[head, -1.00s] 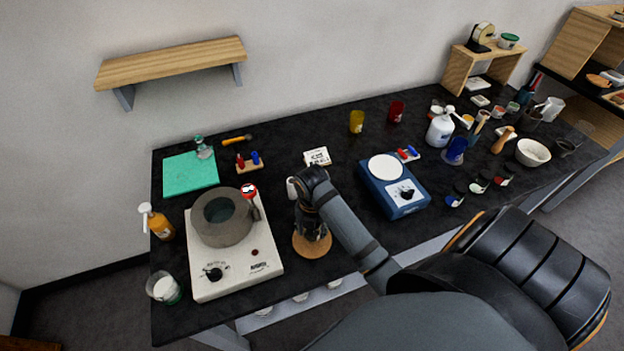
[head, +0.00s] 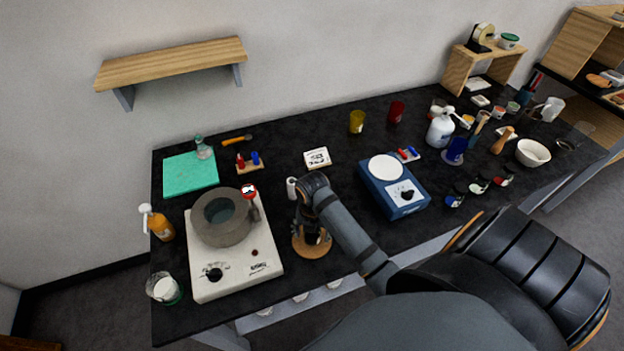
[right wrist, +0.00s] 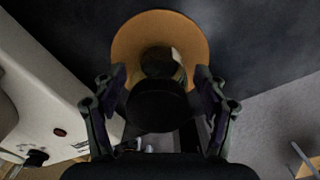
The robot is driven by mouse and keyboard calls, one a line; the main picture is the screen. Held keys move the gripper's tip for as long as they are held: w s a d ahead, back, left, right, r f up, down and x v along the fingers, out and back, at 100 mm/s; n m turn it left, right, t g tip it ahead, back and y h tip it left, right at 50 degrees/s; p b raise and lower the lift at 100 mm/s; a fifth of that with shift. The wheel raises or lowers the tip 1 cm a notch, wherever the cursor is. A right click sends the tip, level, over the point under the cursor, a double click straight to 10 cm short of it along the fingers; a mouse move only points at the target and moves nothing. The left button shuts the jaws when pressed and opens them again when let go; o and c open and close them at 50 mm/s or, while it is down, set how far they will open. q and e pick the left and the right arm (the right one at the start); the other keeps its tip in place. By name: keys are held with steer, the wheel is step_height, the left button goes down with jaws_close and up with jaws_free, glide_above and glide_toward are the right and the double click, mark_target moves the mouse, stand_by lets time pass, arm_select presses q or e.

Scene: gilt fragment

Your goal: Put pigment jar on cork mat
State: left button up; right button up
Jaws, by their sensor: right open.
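The cork mat (head: 318,253) is a round tan disc at the front edge of the black bench, right of the hotplate. It also shows in the right wrist view (right wrist: 135,38). A small jar with a black lid (right wrist: 158,108), seemingly the pigment jar, stands over the mat. My right gripper (right wrist: 160,84) is open, with one finger on each side of the jar and gaps visible between. In the head view my right gripper (head: 311,232) is low over the mat and hides most of the jar. My left gripper is not in view.
A hotplate (head: 235,272) with a grey ring-shaped vessel (head: 205,234) stands close left of the mat. A blue scale (head: 400,203) is to the right. Several small jars and a bowl (head: 532,153) fill the right end.

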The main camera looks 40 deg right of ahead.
step_height(320, 180, up, 5)
steer(key=shift+w+r+b, duration=0.1)
steer(key=shift+w+b, duration=0.05)
steer(key=shift+b, duration=0.15)
step_height(320, 180, up, 7)
steer(key=p, duration=0.5)
